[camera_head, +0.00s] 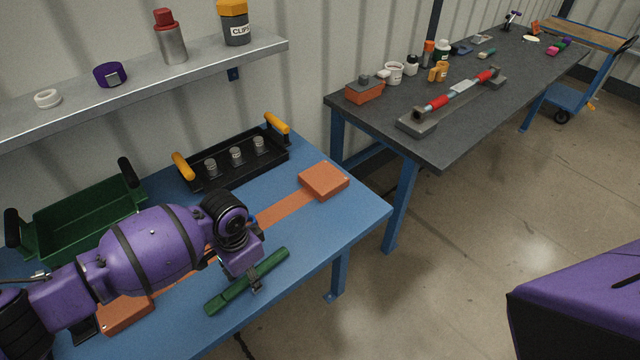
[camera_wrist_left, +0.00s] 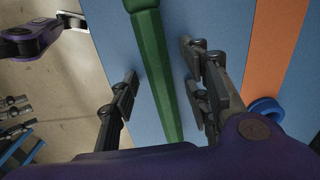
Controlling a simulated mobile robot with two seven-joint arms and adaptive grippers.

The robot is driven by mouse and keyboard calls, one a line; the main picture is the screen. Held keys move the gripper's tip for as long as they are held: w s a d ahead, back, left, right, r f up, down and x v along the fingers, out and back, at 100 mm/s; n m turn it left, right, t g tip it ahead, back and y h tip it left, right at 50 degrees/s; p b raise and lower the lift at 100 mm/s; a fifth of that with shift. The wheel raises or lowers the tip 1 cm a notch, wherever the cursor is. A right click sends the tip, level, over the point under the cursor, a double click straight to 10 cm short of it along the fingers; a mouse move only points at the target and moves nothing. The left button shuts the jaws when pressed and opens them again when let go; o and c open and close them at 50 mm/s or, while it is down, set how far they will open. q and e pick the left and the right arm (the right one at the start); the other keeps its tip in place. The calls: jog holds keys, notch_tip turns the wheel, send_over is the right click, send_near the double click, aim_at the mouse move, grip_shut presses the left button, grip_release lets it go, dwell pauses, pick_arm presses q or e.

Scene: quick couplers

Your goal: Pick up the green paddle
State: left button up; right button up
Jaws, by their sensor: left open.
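The green paddle (camera_head: 222,299) is a long flat bar lying near the front edge of the blue table in the head view. In the left wrist view the green paddle (camera_wrist_left: 155,70) runs up the picture between my left fingers. My left gripper (camera_head: 256,287) is above the paddle, and its arm hides part of the table. The left gripper (camera_wrist_left: 160,92) is open, with a finger on each side of the paddle and gaps between. Dark jointed parts at the left wrist view's left edge may be my right gripper; its jaws are unclear.
A green tray (camera_head: 85,222) and a black tray (camera_head: 205,198) with yellow handles stand behind on the table. An orange block (camera_head: 324,181) and strip lie behind the paddle. A grey shelf (camera_head: 130,95) hangs above. A dark bench (camera_head: 470,120) stands farther right.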

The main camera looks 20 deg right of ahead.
pick_arm(q)
grip_shut()
dwell(0.3)
